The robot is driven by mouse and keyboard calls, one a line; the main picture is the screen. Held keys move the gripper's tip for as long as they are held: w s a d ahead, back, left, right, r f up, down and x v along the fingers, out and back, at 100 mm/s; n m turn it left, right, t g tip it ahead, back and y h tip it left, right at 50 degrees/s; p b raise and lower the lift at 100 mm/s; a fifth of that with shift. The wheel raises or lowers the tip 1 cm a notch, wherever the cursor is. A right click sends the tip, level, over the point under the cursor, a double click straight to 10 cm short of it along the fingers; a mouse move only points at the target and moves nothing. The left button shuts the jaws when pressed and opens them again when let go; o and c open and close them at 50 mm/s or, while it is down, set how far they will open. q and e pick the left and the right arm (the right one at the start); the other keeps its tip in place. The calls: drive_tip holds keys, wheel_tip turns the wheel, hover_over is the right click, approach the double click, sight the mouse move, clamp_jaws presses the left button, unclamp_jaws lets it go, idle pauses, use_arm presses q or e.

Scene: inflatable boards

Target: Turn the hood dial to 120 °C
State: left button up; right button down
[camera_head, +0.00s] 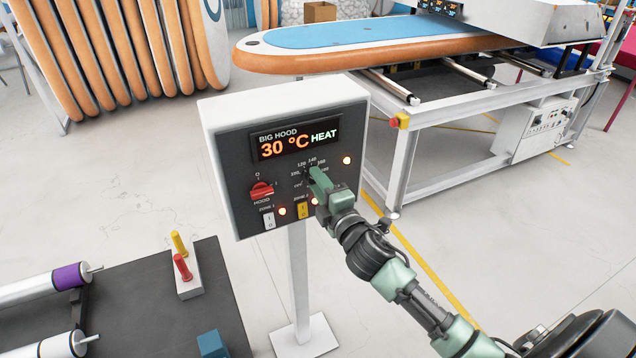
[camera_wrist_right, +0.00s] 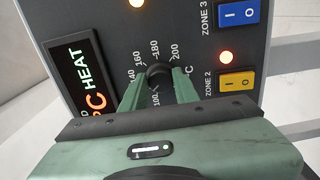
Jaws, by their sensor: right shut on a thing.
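The hood control box (camera_head: 222,185) stands on a white post, and its display (camera_head: 296,142) reads "BIG HOOD 30 °C HEAT". My right gripper (camera_head: 312,178) is at the box's front. In the right wrist view, the right gripper (camera_wrist_right: 158,84) is shut on the black dial (camera_wrist_right: 159,72), with a green finger on each side. Numbers from 100 to 200 ring the dial; some are covered by the fingers. The dial's pointer cannot be made out. In the head view the gripper mostly hides the dial. My left gripper is not in view.
A red hood switch (camera_head: 262,190), a white zone switch (camera_head: 268,220) and a yellow zone switch (camera_head: 303,210) sit close by on the panel. A blue switch (camera_wrist_right: 238,12) shows too. A dark table (camera_head: 215,275) stands at lower left, a board bench (camera_head: 405,160) behind.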

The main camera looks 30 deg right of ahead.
drive_tip(key=shift+m, duration=0.7)
drive_tip(key=shift+f, duration=0.1)
drive_tip(key=c, duration=1.1)
unclamp_jaws()
drive_tip(key=s+b, duration=0.1)
drive_tip(key=s, duration=0.3)
drive_tip(key=s+b, duration=0.1)
drive_tip(key=s, duration=0.2)
drive_tip(key=shift+s+a, duration=0.2)
drive_tip(key=shift+s, duration=0.2)
